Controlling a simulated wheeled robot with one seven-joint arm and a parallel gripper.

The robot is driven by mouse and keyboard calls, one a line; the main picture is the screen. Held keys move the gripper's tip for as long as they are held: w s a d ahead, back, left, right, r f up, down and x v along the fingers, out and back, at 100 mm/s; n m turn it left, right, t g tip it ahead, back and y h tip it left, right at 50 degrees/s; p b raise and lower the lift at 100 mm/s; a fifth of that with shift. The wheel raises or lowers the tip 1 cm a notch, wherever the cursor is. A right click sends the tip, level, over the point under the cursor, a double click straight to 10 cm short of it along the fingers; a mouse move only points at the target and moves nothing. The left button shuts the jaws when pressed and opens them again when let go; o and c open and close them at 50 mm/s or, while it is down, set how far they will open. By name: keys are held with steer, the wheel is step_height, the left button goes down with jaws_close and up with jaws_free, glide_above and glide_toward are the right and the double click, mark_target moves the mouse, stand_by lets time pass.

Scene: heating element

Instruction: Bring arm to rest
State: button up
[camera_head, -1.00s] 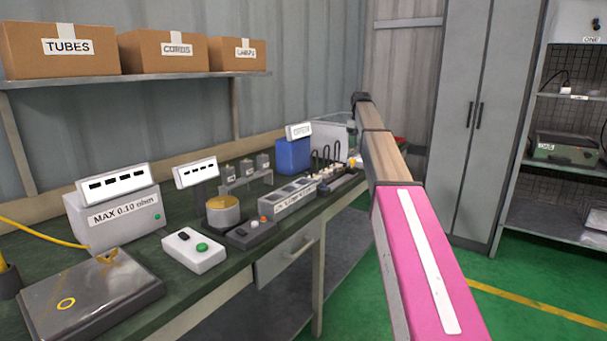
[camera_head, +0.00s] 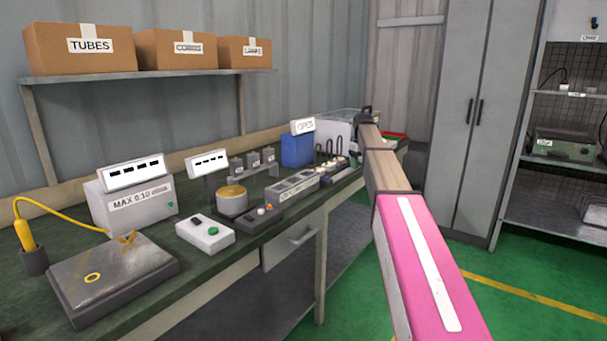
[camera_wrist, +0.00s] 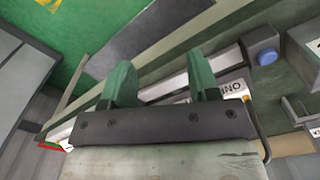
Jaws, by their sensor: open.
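My arm, with a pink panel and a white stripe, stretches forward from the lower right in the head view. My gripper (camera_wrist: 162,85) shows in the wrist view as two green fingers standing well apart on a dark bar. Nothing sits between the fingers. In the head view the far end of my arm is dark and small near the back end of the bench, and the fingers cannot be made out there. Behind the fingers in the wrist view lie the bench edge and a pale bar with a blue knob (camera_wrist: 267,57).
The green-topped bench (camera_head: 150,319) runs along the left, carrying a steel plate (camera_head: 112,275), a grey meter box (camera_head: 135,208), a white button box (camera_head: 205,234) and a blue container (camera_head: 297,150). Grey cabinets (camera_head: 487,110) and an open rack (camera_head: 560,215) stand right. Green floor lies clear between.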

steer(key=s+a+f+m, duration=0.3)
steer(key=s+f, duration=1.8)
steer(key=f, duration=0.2)
steer(key=s+a+f+m, duration=0.1)
steer(key=s+f, duration=0.4)
steer(key=s, duration=0.5)
steer(key=s+a+f+m, duration=0.1)
steer(key=s+f, duration=0.5)
steer(key=s, duration=0.4)
steer(key=shift+f, duration=0.2)
steer(key=shift+a, duration=0.15)
